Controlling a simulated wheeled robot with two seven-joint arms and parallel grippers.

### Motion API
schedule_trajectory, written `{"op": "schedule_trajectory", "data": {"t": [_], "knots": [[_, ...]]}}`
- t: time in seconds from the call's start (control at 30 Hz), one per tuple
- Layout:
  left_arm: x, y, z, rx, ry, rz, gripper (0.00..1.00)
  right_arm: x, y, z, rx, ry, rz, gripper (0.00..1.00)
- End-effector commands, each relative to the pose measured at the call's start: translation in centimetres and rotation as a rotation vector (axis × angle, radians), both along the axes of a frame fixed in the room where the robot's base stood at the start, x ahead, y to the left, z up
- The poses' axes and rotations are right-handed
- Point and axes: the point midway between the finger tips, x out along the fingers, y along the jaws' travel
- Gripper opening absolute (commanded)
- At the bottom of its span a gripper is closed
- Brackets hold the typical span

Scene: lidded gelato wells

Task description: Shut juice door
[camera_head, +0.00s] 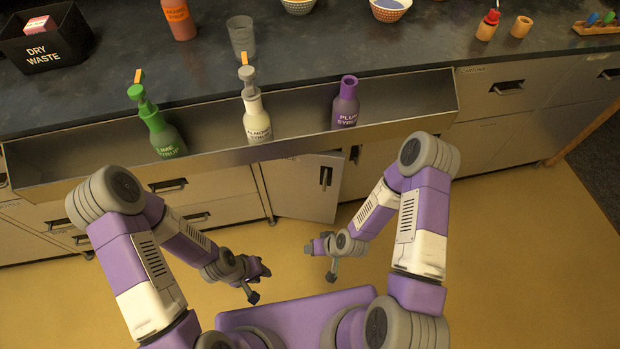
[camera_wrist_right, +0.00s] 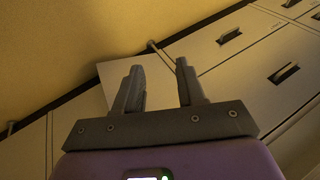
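A pale cabinet door (camera_head: 303,190) below the counter's syrup trough stands ajar, angled out over the floor, with a dark handle (camera_head: 326,177) near its right side. No juice label is readable on it. In the right wrist view the pale door panel (camera_wrist_right: 112,72) shows beyond the fingers. My right gripper (camera_head: 321,262) is in front of the door, apart from it; its two fingers (camera_wrist_right: 161,85) are spread with nothing between them. My left gripper (camera_head: 259,284) is lower left of the door, over the floor, its fingers apart and empty.
A metal trough (camera_head: 300,100) along the counter's front holds a green bottle (camera_head: 160,132), an almond syrup bottle (camera_head: 256,118) and a plum syrup bottle (camera_head: 346,105). Other cabinet drawers (camera_head: 495,90) look shut. The yellow floor (camera_head: 520,260) at the right is clear.

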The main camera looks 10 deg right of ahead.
Motion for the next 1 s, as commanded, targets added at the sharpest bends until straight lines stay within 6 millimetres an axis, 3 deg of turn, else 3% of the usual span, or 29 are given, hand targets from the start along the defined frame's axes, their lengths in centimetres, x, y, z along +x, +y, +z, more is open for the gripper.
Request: {"op": "schedule_trajectory", "data": {"t": [0.03, 0.13, 0.3, 0.4, 0.6, 0.77, 1.0], "knots": [[0.0, 0.0, 0.1, 0.0, 0.001, -0.001, 0.31, 2.0, 0.6, -1.2, 0.013, -0.119, 0.013, 0.4], [0.0, 0.0, 0.2, 0.0, 0.001, -0.001, 0.31, 6.9, 1.3, -2.1, 0.005, -0.417, 0.02, 0.4], [0.0, 0.0, 0.4, 0.0, 0.0, -0.001, 0.31, 12.9, -0.2, -1.2, -0.129, -0.874, -0.106, 0.4], [0.0, 0.0, 0.4, 0.0, 0.0, 0.0, 0.31, 14.3, -2.3, -0.2, -0.253, -1.053, -0.218, 0.4], [0.0, 0.0, 0.5, 0.0, 0.0, 0.0, 0.31, 14.6, -5.7, 1.0, -0.446, -1.217, -0.375, 0.4], [0.0, 0.0, 0.1, 0.0, 0.0, 0.0, 0.31, 15.5, -6.5, 1.2, -0.486, -1.244, -0.404, 0.4], [0.0, 0.0, -1.3, 0.0, 0.0, 0.0, 0.31, 19.2, -7.0, 1.1, -0.483, -1.243, -0.401, 0.4]]}}
